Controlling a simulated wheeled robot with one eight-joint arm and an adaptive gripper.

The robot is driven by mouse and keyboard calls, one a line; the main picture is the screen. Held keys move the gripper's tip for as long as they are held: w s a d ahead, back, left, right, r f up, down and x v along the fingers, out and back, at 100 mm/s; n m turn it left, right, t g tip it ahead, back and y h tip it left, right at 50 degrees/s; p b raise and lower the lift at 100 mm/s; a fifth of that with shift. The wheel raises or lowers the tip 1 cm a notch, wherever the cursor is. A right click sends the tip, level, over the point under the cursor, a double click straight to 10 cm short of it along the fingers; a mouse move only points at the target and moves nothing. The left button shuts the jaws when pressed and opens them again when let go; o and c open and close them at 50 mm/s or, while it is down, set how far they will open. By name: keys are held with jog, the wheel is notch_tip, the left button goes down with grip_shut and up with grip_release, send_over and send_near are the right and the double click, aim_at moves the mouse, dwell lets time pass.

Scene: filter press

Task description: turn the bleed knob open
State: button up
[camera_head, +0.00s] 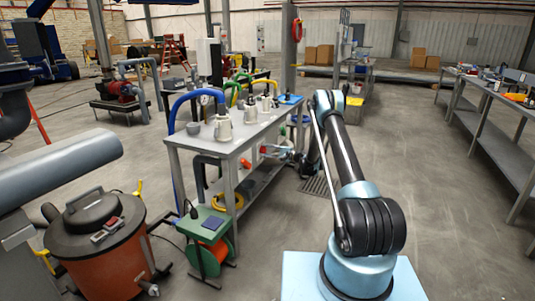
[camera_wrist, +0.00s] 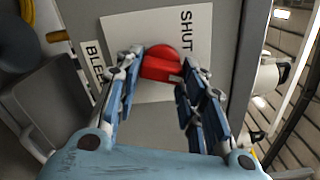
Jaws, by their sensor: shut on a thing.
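The red bleed knob (camera_wrist: 161,67) sits on a white plate (camera_wrist: 150,27) on a grey panel in the wrist view. The plate carries the word SHUT. A second label strip (camera_wrist: 94,62) with partly hidden letters is to its left. My gripper (camera_wrist: 163,66) has its two fingers on either side of the knob, shut on its bar. In the head view my gripper (camera_head: 284,152) reaches the near right side of the grey bench (camera_head: 230,146). The knob is too small there to make out its angle. Any OPEN mark is not visible.
The bench carries pale jugs (camera_head: 223,128) and a blue hose (camera_head: 185,97). A green reel stand (camera_head: 205,225) and an orange drum (camera_head: 97,250) stand at its near left. Another long bench (camera_head: 500,120) is at the right. The floor between the benches is largely clear.

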jog(key=m, duration=0.4)
jog(key=shift+d+f+m, duration=0.1)
jog(key=shift+f+m, duration=0.15)
jog(key=shift+m, duration=0.15)
dwell(0.4)
jog(key=o, duration=1)
jog(key=shift+o, duration=0.2)
jog(key=v, duration=1.2)
